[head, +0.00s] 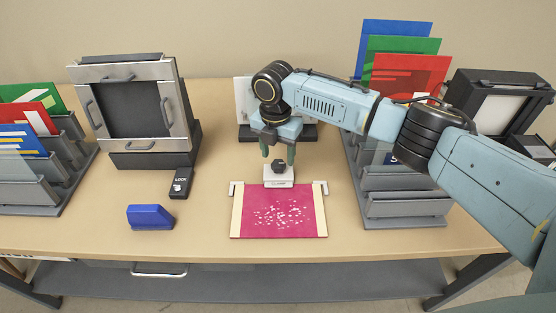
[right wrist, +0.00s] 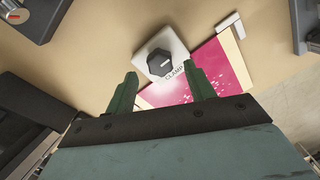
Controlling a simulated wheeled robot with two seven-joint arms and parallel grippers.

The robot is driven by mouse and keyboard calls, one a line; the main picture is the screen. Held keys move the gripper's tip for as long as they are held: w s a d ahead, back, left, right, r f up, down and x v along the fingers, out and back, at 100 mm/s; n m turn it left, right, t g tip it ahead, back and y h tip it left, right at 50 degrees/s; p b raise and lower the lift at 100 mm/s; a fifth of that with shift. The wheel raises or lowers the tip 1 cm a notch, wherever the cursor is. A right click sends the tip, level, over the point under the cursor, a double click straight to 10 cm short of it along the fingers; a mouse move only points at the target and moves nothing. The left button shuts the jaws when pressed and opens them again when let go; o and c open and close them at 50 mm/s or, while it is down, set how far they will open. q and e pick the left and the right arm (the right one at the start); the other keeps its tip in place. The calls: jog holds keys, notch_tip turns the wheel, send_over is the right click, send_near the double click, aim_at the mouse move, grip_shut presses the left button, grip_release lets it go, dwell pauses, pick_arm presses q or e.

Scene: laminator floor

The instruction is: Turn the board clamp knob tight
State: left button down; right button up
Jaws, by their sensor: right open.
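The board clamp knob (head: 278,166) is a dark faceted knob on a white block (head: 279,182) marked CLAMP, at the back edge of a pink board (head: 279,211). In the right wrist view the knob (right wrist: 160,63) lies beyond the fingertips, between their lines. My right gripper (head: 279,156) points down at the knob from just above and behind it. Its two green fingers are apart with nothing between them, and it also shows in the right wrist view (right wrist: 163,88). Contact with the knob does not show. My left gripper is not in view.
A grey framed press (head: 151,146) and a black LOCK switch (head: 181,183) stand left. A blue block (head: 150,217) lies on the table in front of them. Racks with coloured sheets stand at far left (head: 47,198) and right (head: 405,209). The table front is mostly clear.

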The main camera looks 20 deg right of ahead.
aim_at(278, 167)
jog(key=shift+f, duration=1.45)
jog(key=shift+c, duration=0.3)
jog(key=c, duration=0.9)
